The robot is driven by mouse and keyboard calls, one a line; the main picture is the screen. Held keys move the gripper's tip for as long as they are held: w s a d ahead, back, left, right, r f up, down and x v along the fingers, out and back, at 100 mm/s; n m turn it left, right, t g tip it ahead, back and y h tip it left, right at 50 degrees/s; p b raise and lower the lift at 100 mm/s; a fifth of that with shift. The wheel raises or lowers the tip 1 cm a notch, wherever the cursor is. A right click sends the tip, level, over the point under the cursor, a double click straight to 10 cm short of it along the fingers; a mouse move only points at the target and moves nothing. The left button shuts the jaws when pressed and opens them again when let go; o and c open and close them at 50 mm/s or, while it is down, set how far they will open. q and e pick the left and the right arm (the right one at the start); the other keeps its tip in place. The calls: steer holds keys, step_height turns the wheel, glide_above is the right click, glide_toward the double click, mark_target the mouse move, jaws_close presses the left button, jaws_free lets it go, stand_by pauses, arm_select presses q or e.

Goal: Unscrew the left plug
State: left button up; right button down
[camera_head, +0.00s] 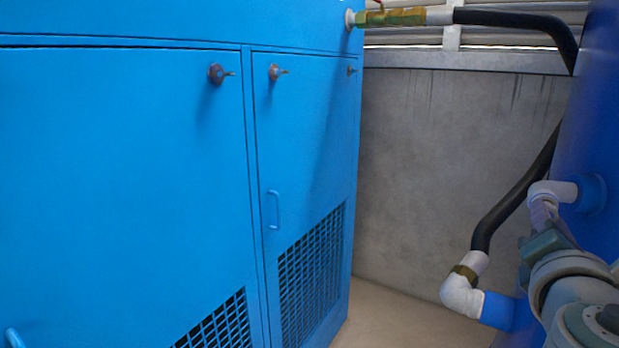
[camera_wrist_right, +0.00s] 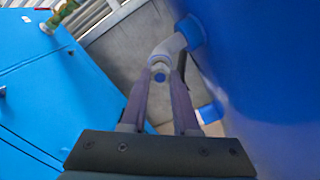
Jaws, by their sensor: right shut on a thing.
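A white elbow pipe (camera_head: 556,190) comes out of the blue tank (camera_head: 598,130) and bends downward. It also shows in the wrist view (camera_wrist_right: 168,46). A small grey-blue plug (camera_wrist_right: 160,74) sits at the elbow's open end. My right gripper (camera_head: 544,211) is at that end from below, its two purple fingers shut on the plug, one on each side. In the head view the fingers hide the plug. I cannot tell whether the plug has turned or come loose. My left gripper is in neither view.
A lower white elbow (camera_head: 463,295) on a blue stub joins a black hose (camera_head: 515,200) close to the left of my right arm. A large blue cabinet (camera_head: 120,180) with knobs and grilles fills the left. The floor (camera_head: 410,320) between is clear.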

steer(key=p+v, duration=0.1)
steer(key=v, duration=0.4)
steer(key=shift+s+a, duration=0.15)
steer(key=shift+s, duration=0.15)
stand_by(0.4)
